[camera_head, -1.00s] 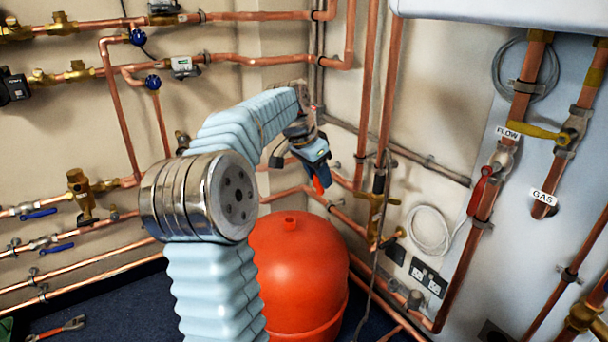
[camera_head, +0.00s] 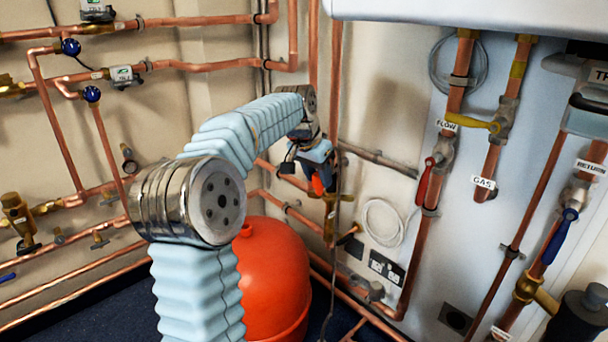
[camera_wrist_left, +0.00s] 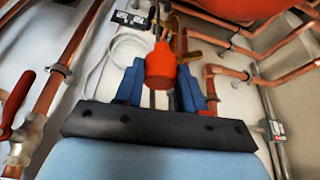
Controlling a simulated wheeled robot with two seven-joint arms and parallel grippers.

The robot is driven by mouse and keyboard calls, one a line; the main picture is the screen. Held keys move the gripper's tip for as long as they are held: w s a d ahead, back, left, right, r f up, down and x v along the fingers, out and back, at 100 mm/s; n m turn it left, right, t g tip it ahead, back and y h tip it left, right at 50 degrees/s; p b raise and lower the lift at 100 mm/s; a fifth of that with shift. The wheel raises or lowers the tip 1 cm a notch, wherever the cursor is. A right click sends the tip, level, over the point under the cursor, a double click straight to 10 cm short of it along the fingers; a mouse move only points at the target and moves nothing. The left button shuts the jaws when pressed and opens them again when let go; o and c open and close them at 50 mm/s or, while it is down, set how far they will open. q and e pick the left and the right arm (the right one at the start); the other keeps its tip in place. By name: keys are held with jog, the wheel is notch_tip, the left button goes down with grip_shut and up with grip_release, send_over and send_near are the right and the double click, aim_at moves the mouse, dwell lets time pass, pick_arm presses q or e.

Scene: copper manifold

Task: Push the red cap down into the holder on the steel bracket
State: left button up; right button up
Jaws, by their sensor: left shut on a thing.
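My left gripper (camera_head: 318,172) is shut on the red cap (camera_head: 317,186). In the head view it is beyond my raised pale-blue arm, in front of the copper pipes near the wall corner. In the left wrist view the red cap (camera_wrist_left: 160,68) sits between the two blue fingers (camera_wrist_left: 160,88), clear of the wall behind. I cannot make out the steel bracket or its holder in either view. My right gripper is not in view.
A large red tank (camera_head: 278,285) stands below and behind my arm. A brass valve (camera_head: 331,210) is close behind the gripper. Vertical pipes, a red lever (camera_head: 426,178) and a white boiler (camera_head: 470,12) are to the right. Dark floor shows at the lower left.

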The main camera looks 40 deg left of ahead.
pick_arm(q)
jog(key=w+d+n+p, duration=0.1)
jog(key=w+d+p, duration=0.2)
jog(key=w+d, duration=0.55)
notch_tip(320, 180, down, 30)
jog(key=b, duration=2.1)
jog(key=shift+w+a, duration=0.25)
jog(key=shift+w, duration=0.1)
jog(key=shift+f, duration=0.1)
jog(key=shift+f, duration=0.15)
jog(key=shift+s+f+b, duration=0.1)
jog(key=shift+f+b, duration=1)
jog(key=shift+f, duration=0.15)
jog(key=shift+f, duration=0.75)
